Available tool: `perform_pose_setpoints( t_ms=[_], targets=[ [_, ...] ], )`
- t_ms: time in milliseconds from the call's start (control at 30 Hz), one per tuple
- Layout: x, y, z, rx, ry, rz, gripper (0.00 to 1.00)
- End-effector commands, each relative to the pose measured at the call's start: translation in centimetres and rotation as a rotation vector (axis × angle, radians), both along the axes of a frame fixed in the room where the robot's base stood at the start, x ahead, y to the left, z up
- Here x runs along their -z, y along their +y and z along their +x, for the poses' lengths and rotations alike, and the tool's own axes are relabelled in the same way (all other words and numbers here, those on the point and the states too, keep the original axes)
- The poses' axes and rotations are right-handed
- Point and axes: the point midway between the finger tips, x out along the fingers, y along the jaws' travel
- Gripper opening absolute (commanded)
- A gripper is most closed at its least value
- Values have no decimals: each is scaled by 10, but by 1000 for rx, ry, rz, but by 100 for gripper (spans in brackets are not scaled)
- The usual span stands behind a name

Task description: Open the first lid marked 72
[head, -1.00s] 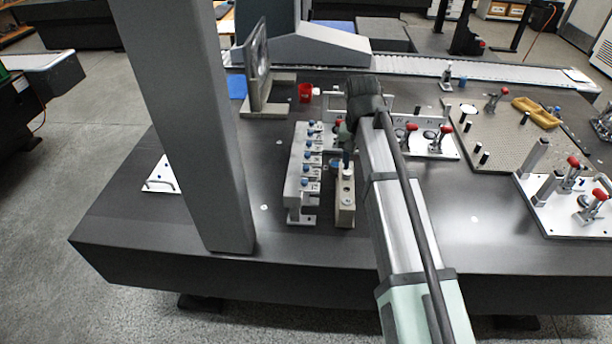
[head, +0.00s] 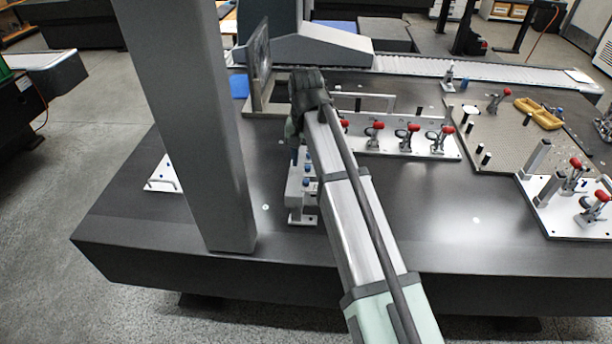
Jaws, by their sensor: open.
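The pale rack with small blue-topped parts (head: 296,204) stands on the dark table, left of my arm. Only its near end and a few blue tops show; my arm and hand cover the rest. The lids cannot be told apart, and no number 72 is readable. My gripper (head: 294,158) points down over the left side of the rack. It is open, with its fingertips small and partly hidden. I cannot tell whether it touches a part of the rack.
A thick grey column (head: 195,130) rises left of the rack. A white plate with red-handled clamps (head: 400,140) lies right of my arm. A perforated plate (head: 500,135) and another clamp fixture (head: 570,200) are farther right. The front right table surface is clear.

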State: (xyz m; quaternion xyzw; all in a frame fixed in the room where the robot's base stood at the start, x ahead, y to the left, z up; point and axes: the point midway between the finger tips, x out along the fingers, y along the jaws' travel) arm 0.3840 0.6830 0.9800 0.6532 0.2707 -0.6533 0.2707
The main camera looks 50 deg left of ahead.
Motion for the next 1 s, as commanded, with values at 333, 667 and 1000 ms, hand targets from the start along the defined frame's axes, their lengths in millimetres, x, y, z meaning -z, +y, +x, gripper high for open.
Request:
perform_pose_setpoints(
  t_ms=[333, 667, 1000],
  targets=[
    [53, -1, 0, 0, 0, -1, 46],
    [69, 0, 0, 0, 0, 0, 46],
    [69, 0, 0, 0, 0, 0, 37]
  ],
)
